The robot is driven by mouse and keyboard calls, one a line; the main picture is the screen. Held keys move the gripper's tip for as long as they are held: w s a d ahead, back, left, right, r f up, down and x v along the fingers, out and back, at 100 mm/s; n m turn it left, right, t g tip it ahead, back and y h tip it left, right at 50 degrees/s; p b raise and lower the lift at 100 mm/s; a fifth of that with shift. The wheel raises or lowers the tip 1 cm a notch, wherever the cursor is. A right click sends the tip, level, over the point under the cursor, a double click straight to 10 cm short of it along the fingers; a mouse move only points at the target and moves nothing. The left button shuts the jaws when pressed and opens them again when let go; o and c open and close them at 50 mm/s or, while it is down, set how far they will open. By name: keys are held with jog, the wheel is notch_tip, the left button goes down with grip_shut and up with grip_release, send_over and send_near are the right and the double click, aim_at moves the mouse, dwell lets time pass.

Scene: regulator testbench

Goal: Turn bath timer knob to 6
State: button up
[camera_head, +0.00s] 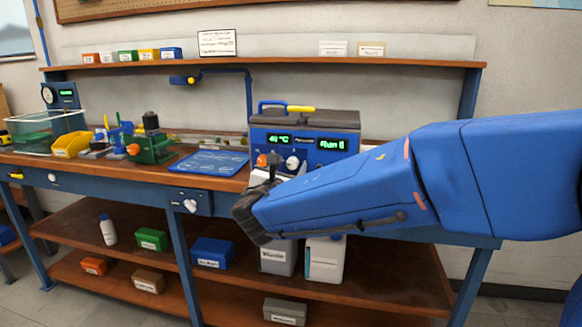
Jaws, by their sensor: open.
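The bath (304,119) is a blue box with a dark grey lid on the workbench. Its front has a green display reading about 40 °C and a second green display at the right whose text I cannot read for sure. An orange knob (262,160) and a pale knob (293,162) show below the left display. I cannot tell which is the timer knob or read any scale. My gripper (272,162) is open in front of the panel, between the two knobs in the picture. Contact cannot be told. My arm hides the bath's lower front.
A blue tray (207,163) lies left of the bath. A blue bent arm (218,75) hangs under the upper shelf (280,62).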

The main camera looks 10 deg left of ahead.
jog(key=shift+w, duration=0.4)
jog(key=shift+c, duration=0.3)
jog(key=c, duration=1)
